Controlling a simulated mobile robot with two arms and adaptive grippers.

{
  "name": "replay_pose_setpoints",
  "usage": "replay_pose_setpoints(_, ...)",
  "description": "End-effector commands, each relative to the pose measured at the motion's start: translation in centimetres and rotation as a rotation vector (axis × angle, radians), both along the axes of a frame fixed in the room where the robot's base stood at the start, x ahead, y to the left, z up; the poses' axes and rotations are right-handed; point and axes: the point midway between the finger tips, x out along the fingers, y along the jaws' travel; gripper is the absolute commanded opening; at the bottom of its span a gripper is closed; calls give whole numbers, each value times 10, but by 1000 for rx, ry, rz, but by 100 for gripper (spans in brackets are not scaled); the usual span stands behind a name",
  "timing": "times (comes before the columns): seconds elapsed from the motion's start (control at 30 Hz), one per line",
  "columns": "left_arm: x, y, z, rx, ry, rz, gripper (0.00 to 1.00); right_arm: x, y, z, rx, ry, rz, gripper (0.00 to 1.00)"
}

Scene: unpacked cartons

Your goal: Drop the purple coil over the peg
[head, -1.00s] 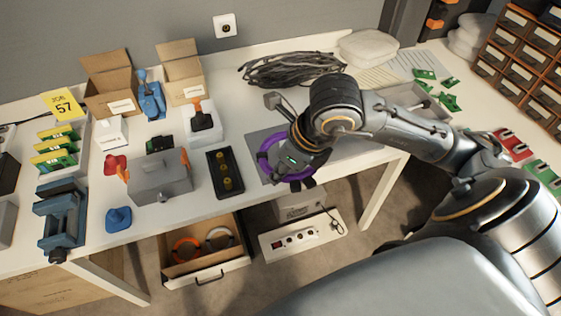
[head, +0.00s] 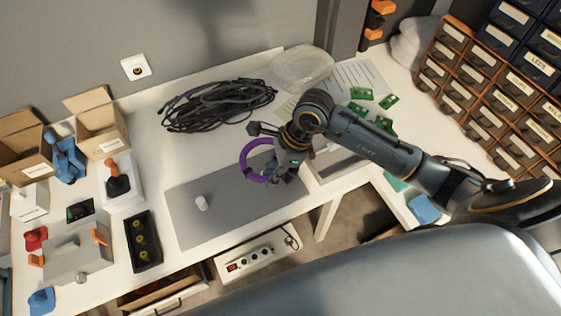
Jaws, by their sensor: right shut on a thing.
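The purple coil (head: 246,151) is a ring held tilted by my right gripper (head: 275,176). The gripper is shut on the coil's right side, and the fingertips are partly hard to make out. The coil appears above the back right part of a grey mat (head: 222,222). A short whitish peg (head: 201,203) stands on the mat, left of and nearer than the coil. The coil is apart from the peg, not around it. My left gripper is not in view.
A black cable bundle (head: 215,104) lies behind the mat. A black tray (head: 143,240) with brass pieces is to its left. A grey tray (head: 345,166) and green circuit boards (head: 384,124) lie to the right. The mat around the peg is clear.

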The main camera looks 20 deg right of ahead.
Motion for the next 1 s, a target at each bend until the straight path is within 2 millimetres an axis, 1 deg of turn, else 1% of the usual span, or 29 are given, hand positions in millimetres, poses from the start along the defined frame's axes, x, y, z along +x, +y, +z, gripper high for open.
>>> replay_pose_setpoints(0.03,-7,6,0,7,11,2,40,0,1,-1,2,-1,7,0)
replay_pose_setpoints(0.1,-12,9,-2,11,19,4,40,0,1,-4,2,-2,9,0)
replay_pose_setpoints(0.23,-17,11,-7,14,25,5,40,0,1,-10,2,-2,8,0)
replay_pose_setpoints(0.47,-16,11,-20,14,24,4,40,0,1,-30,3,-1,6,0)
replay_pose_setpoints(0.67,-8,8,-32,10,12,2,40,0,1,-51,2,-2,6,0)
replay_pose_setpoints(0.7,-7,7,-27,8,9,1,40,1,1,-45,1,-4,6,0)
replay_pose_setpoints(1.0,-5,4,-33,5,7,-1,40,0,1,-46,1,-9,28,0)
